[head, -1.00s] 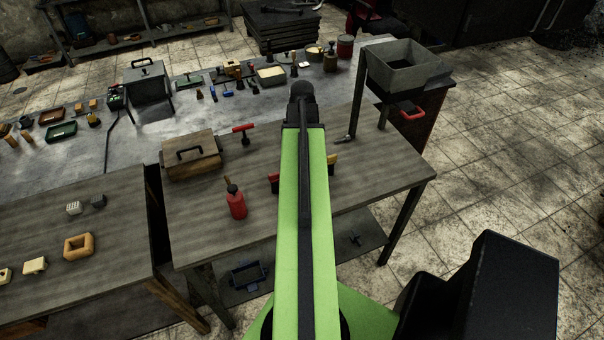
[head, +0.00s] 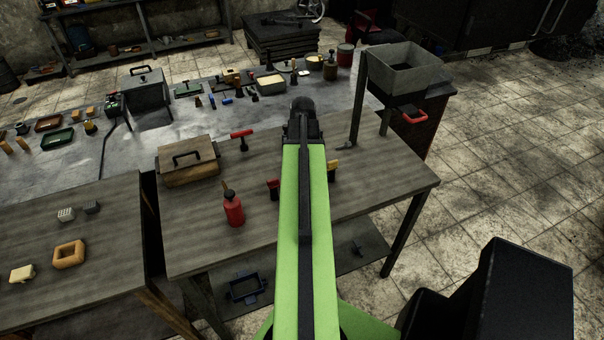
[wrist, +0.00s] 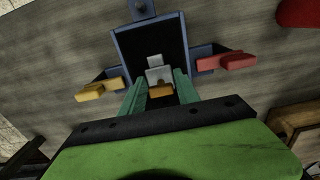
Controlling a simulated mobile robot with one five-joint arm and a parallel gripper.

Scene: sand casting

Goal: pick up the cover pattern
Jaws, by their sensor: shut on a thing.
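In the wrist view my gripper (wrist: 160,88) has its two teal fingers shut on a small piece, the cover pattern (wrist: 157,73). It looks pale grey with an orange part at its near end. Behind it is a blue-framed box (wrist: 118,48) with a dark inside, a yellow handle (wrist: 98,90) at left and a red handle (wrist: 227,62) at right. I cannot tell how far the piece is from the box. In the head view my green arm hides the gripper, the piece and most of the box; only its red (head: 272,188) and yellow (head: 333,171) handles show.
A lidded wooden box (head: 187,164), a red bottle (head: 232,208) and a red-handled tool (head: 241,135) stand on the bench at left. A grey hopper (head: 403,70) on posts stands at right. The bench's front right is clear.

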